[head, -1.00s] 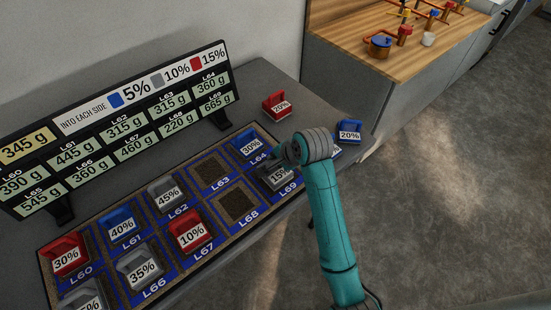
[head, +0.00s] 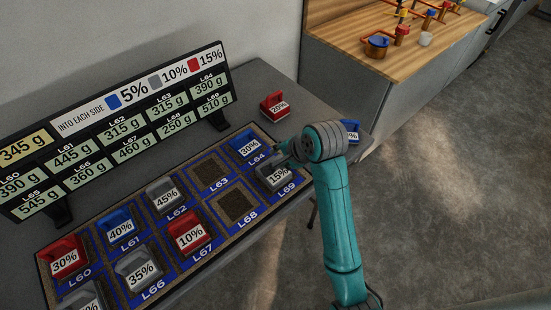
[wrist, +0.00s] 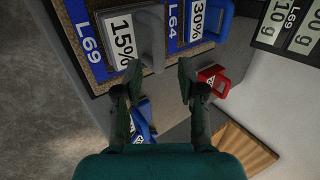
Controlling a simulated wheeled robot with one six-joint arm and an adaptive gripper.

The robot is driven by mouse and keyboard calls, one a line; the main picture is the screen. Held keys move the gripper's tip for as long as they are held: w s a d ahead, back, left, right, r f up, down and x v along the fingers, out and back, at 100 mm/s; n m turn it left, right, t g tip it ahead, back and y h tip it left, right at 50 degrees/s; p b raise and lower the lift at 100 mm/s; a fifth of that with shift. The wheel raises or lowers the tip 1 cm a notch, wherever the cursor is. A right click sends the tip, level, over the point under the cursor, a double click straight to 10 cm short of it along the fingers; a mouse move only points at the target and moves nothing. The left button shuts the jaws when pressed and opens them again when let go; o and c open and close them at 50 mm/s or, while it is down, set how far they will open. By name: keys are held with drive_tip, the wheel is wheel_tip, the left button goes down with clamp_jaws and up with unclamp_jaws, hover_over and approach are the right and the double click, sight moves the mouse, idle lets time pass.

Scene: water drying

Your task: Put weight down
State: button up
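A grey weight (head: 270,180) labelled 15% sits on the pad marked L69, at the right end of the front row. In the wrist view the grey weight (wrist: 121,42) is at top, with its handle above and between my fingertips. My gripper (wrist: 160,68) is open, its two fingers apart with no weight held between them. In the head view my gripper (head: 283,150) is just beside the grey weight, partly hidden by my wrist. A blue weight (head: 247,148) labelled 30% sits on L64 behind it.
A red 20% weight (head: 273,107) and a blue 20% weight (head: 351,127) stand on the table off the pads. Pads L63 (head: 211,171) and L68 (head: 238,208) are bare. Several weights fill other pads. A display board (head: 120,125) stands behind.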

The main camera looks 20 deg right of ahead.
drive_tip(key=v, duration=0.6)
drive_tip(key=shift+r, duration=0.15)
drive_tip(key=shift+s, duration=0.1)
drive_tip(key=s+f, duration=0.1)
drive_tip(key=f, duration=0.2)
drive_tip(key=s+a+f+n+t, duration=0.1)
drive_tip(key=s+f, duration=0.1)
drive_tip(key=f, duration=0.1)
drive_tip(key=s+f+n+t, duration=0.1)
drive_tip(key=s+f, duration=0.1)
drive_tip(key=f, duration=0.1)
drive_tip(key=shift+s+a+f+h, duration=0.25)
drive_tip(key=shift+a+f+h, duration=0.05)
drive_tip(key=shift+f, duration=0.05)
drive_tip(key=s+f+n+t+h, duration=0.3)
drive_tip(key=s+n, duration=0.5)
drive_tip(key=s, duration=1.3)
drive_tip(key=s+r+n+t+y, duration=0.1)
drive_tip(key=s+r+n+t, duration=0.2)
drive_tip(key=s+r, duration=0.4)
drive_tip(key=s+n, duration=0.1)
drive_tip(key=s, duration=0.2)
drive_tip(key=shift+s+a, duration=0.35)
